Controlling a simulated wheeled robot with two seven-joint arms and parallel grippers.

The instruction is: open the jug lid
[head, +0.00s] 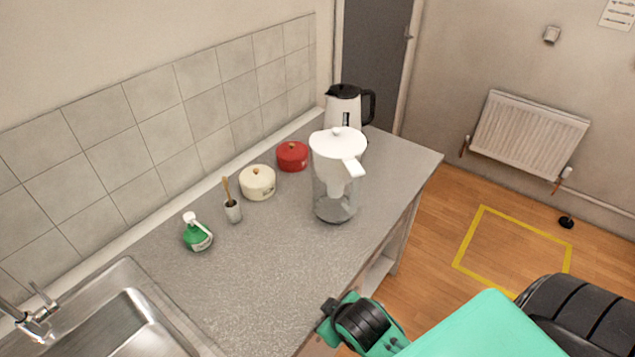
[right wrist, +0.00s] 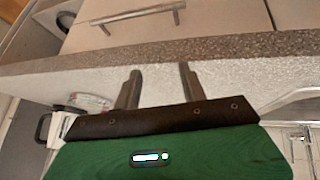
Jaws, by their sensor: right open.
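The jug is a tall clear pitcher (head: 335,200) with a white top, standing upright on the grey worktop. In the right wrist view, a clear and white shape at the left, probably the jug (right wrist: 88,102), is partly cut off by my gripper body. My right gripper (right wrist: 158,82) is open and empty, by the worktop's front edge. In the head view it (head: 327,318) is low in front of the jug, well apart from it. My left gripper is not in view.
A white kettle (head: 343,108) with a black handle stands behind the jug. A red pot (head: 292,157), cream pot (head: 257,184), brush holder (head: 233,211) and green soap bottle (head: 197,235) line the left. A sink (head: 120,325) is front left. The worktop (head: 270,270) before the jug is clear.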

